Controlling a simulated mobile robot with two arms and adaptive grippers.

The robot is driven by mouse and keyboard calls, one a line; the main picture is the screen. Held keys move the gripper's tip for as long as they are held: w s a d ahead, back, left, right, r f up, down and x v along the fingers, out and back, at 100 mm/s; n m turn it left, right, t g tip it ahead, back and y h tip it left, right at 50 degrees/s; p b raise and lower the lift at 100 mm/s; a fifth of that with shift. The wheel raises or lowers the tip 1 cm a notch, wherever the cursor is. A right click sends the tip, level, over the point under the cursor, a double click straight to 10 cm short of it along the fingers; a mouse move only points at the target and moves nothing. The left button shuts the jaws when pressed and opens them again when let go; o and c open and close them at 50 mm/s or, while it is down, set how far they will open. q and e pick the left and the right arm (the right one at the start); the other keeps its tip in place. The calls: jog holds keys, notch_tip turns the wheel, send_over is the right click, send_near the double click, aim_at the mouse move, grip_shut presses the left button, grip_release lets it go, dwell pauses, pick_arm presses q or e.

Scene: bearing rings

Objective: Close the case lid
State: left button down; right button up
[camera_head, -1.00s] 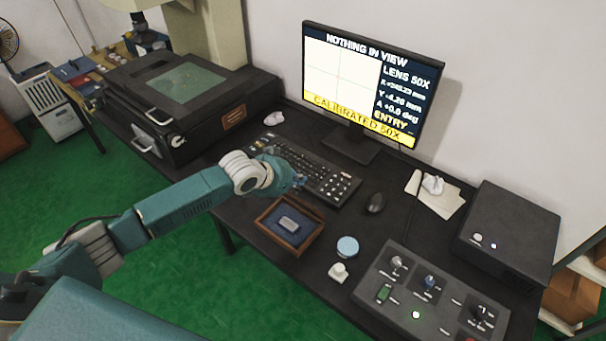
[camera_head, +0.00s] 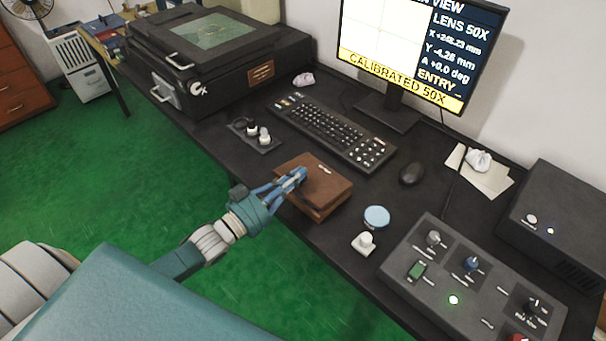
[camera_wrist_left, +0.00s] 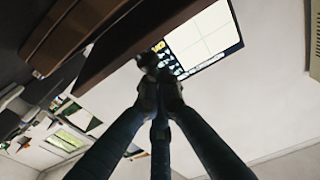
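The brown case (camera_head: 321,207) stands near the table's front edge with its brown lid (camera_head: 328,180) down over it. The lid hides the inside. It looks slightly tilted, and I cannot tell whether it is fully seated. My left gripper (camera_head: 299,176) is at the lid's left front side, its blue fingers drawn together and touching or just over the lid. In the left wrist view the fingertips (camera_wrist_left: 160,75) meet, with no object seen between them, close to the brown case (camera_wrist_left: 130,40). My right gripper is not in view.
A keyboard (camera_head: 325,128) lies behind the case, with a mouse (camera_head: 411,174) to its right. A light blue round piece (camera_head: 377,217) and a white knob (camera_head: 363,242) stand right of the case. A control box (camera_head: 470,280) fills the front right. A small dark tray (camera_head: 253,136) is at left.

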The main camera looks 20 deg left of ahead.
pick_arm(q)
jog(key=shift+s+a+f+b, duration=0.1)
jog(key=shift+s+f+b, duration=0.15)
jog(key=shift+f, duration=0.25)
jog(key=shift+s+a+f+b, duration=0.1)
jog(key=shift+s+f+b, duration=0.15)
jog(key=shift+f, duration=0.2)
jog(key=shift+s+f, duration=0.15)
jog(key=shift+f, duration=0.25)
jog(key=shift+f, duration=0.2)
jog(key=shift+r, duration=0.1)
